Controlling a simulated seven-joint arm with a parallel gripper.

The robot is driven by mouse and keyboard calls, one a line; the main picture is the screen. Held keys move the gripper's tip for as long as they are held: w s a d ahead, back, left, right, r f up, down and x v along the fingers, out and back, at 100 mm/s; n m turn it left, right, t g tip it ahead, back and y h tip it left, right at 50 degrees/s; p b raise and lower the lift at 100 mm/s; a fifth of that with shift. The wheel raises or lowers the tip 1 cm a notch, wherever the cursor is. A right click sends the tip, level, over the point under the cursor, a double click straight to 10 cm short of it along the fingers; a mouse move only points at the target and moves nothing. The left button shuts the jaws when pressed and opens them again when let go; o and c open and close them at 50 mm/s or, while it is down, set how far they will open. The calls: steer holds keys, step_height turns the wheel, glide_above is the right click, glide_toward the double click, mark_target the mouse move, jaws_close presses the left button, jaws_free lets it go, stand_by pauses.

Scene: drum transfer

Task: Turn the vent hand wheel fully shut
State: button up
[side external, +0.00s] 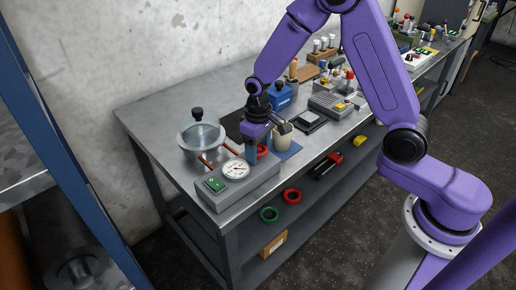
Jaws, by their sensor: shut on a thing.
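The vent hand wheel (263,150) is a small red wheel beside the back end of the grey gauge box, partly hidden by my gripper. My gripper (252,160) points down at the wheel from above, with its fingers shut on it. The fingertips are small and partly merged with the wheel, so the exact grip on the rim is unclear. The grey box carries a round white dial gauge (236,169) and a green switch (215,184). A glass vessel (201,137) with a black-knobbed lid stands behind, with copper-coloured pipes running toward the box.
A blue box (280,96) and several tools crowd the bench behind.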

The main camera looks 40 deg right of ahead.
mark_target(258, 148)
steer(key=o, duration=1.1)
steer(key=shift+c, duration=0.2)
steer(key=shift+a, duration=0.2)
steer(key=shift+r, duration=0.1)
steer(key=r, duration=0.7)
steer(key=shift+d, duration=0.25)
steer(key=shift+r, duration=0.45)
steer(key=shift+s, duration=0.15)
